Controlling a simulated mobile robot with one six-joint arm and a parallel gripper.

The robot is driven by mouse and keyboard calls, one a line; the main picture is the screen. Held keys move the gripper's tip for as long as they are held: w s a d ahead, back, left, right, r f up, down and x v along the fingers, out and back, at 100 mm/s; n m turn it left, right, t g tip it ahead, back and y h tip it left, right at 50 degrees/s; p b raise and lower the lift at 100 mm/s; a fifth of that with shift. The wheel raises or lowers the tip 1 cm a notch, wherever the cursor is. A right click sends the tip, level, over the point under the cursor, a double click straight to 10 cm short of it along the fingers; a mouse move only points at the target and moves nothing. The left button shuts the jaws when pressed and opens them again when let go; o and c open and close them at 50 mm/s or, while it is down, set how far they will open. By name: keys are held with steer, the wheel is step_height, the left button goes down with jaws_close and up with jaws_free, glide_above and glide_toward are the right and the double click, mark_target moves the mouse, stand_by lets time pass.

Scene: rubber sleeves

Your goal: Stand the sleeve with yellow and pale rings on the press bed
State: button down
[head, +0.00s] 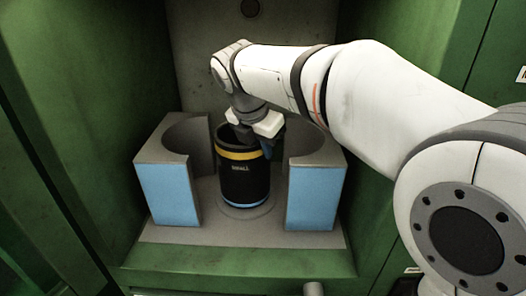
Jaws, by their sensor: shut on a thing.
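The sleeve (243,182) is a black, open-topped cylinder with a yellow ring near its top, a thin pale bluish ring near its bottom and small pale lettering between them. It is upright. My gripper (257,143) reaches down from above and is shut on the sleeve's upper wall at its right side; the fingertips are partly hidden. The sleeve is over the round grey press bed (269,210), between the two mould halves. Its lower edge looks at or very near the bed; I cannot tell whether it touches.
Two grey mould halves with blue fronts stand apart, one left (168,192) and one right (311,198), with curved hollows facing the sleeve. Green walls (105,130) close in both sides. A grey back wall (190,80) stands behind. Narrow gaps separate sleeve and halves.

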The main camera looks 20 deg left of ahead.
steer(key=shift+f, duration=0.2)
steer(key=c, duration=2)
jaws_free()
steer(key=shift+f, duration=0.1)
steer(key=o, duration=0.5)
steer(key=shift+c, duration=0.2)
steer(key=p+v, duration=0.3)
steer(key=v, duration=0.9)
steer(key=shift+s, duration=0.1)
